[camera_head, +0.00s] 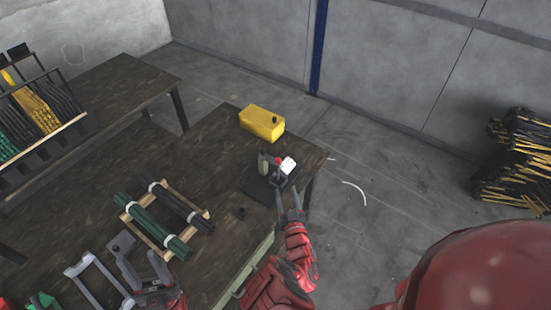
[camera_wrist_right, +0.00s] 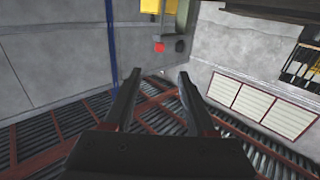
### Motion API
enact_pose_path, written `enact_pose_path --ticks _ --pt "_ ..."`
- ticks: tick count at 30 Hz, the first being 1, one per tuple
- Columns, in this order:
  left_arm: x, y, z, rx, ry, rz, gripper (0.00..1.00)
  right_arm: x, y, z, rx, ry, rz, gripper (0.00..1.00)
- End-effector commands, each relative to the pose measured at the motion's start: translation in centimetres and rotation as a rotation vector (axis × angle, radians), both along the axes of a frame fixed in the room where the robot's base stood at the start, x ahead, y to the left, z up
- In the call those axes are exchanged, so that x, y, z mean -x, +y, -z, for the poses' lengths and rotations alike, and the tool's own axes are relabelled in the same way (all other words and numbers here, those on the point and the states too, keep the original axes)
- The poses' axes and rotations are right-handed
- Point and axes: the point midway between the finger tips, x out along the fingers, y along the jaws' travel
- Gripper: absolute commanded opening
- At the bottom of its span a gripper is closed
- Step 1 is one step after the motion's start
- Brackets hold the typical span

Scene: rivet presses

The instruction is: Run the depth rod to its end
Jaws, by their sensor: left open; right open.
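A small press (camera_head: 264,190) with a dark base plate, a green body, a red part and a white piece stands near the table's far right corner. In the right wrist view its red knob (camera_wrist_right: 159,47) and a black knob (camera_wrist_right: 181,45) show at the top. I cannot tell which part is the depth rod. My right gripper (camera_head: 288,194) is open and empty, its fingers pointing at the press from its near right side; I cannot tell whether they touch it. My left gripper (camera_head: 137,262) is open at the lower left, well away from the press.
A yellow box (camera_head: 262,122) stands behind the press. Dark and green rods (camera_head: 165,215) lie on a wooden rack left of it. A small dark piece (camera_head: 241,213) lies between. A grey metal frame (camera_head: 90,275) is beside my left gripper. Floor lies beyond the right edge.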

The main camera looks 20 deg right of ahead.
Motion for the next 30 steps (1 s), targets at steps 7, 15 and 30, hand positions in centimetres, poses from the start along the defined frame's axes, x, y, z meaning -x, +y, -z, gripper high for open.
enact_pose_path --ticks 7,15,30 --pt "0.0 0.0 3.5 0.0 0.0 0.0 0.5 -4.5 -0.8 0.3 -0.001 -0.004 0.005 0.56" --pt "0.0 0.0 3.0 0.0 0.0 0.0 0.5 -7.6 -1.1 0.0 0.003 -0.006 -0.001 0.56" --pt "0.0 0.0 4.7 0.0 0.0 0.0 0.5 -13.0 -1.8 0.3 -0.001 -0.003 -0.001 0.56"
